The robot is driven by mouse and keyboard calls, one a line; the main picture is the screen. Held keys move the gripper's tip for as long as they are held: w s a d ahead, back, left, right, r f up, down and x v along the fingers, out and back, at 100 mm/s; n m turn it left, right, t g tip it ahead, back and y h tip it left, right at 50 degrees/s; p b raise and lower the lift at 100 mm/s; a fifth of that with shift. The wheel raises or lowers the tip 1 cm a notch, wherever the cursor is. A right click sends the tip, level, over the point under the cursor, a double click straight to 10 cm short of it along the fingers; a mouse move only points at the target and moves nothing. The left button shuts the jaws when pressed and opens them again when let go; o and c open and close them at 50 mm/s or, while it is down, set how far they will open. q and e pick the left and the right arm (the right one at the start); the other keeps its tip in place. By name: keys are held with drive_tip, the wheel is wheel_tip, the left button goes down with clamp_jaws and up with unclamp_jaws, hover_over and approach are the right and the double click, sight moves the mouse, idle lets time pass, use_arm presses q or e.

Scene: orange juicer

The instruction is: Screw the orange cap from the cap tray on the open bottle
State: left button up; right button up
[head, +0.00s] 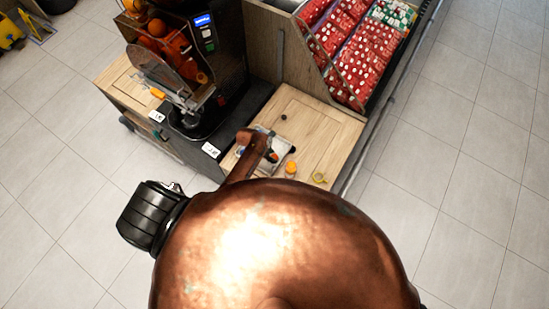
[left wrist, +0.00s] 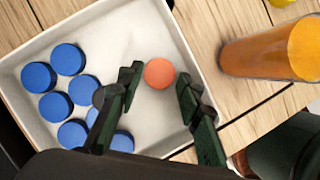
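The orange cap (left wrist: 159,73) lies in the white cap tray (left wrist: 140,25), towards its right side. My left gripper (left wrist: 158,80) is open over the tray, its two dark fingers on either side of the orange cap with a gap to each. The bottle (left wrist: 262,55), filled with orange juice, stands on the wood to the right of the tray; its mouth is hard to make out. In the head view, the bottle (head: 290,168) and part of the tray (head: 266,132) show beside my copper-coloured left arm, which hides much of the gripper. My right gripper is not in view.
Several blue caps (left wrist: 68,59) fill the tray's left side. A yellowish round item (head: 319,178) sits right of the bottle, near the counter's edge. The juicer (head: 190,60) stands to the left, and a case of red-packed goods (head: 350,45) behind. Some wood counter (head: 310,125) is bare.

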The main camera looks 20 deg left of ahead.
use_arm(q)
drive_tip(key=shift+w+d+f, duration=0.1)
drive_tip(key=shift+w+f, duration=0.05)
drive_tip(key=shift+f, duration=0.4)
drive_tip(key=shift+c, duration=0.3)
drive_tip(key=shift+c, duration=1.3)
drive_tip(key=shift+r, duration=0.1)
